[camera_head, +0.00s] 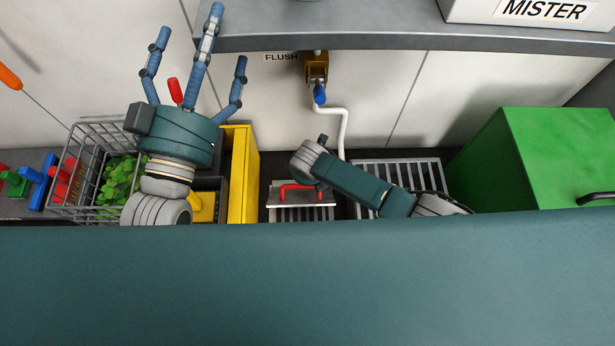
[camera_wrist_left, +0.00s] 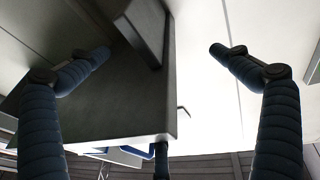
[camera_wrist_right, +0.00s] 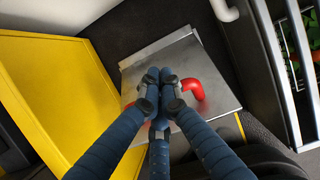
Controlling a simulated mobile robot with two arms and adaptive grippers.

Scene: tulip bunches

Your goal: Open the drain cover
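The drain cover (camera_head: 289,201) is a flat grey metal plate with a red handle (camera_head: 300,188), on the floor between a yellow box and a grate. The plate (camera_wrist_right: 184,57) and handle (camera_wrist_right: 194,89) also show in the right wrist view. My right gripper (camera_wrist_right: 159,82) has its fingers drawn together across the middle of the handle, which shows on both sides of them. In the head view its fingers are hidden behind my arm. My left gripper (camera_head: 202,50) is raised at the upper left, fingers spread, empty; it also shows open in its wrist view (camera_wrist_left: 160,55).
A yellow box (camera_head: 243,175) stands left of the cover, with a wire basket (camera_head: 80,165) of greenery beyond. A slatted grate (camera_head: 420,172) and green box (camera_head: 545,150) lie right. A shelf (camera_head: 400,41) and white hose (camera_head: 345,130) are behind.

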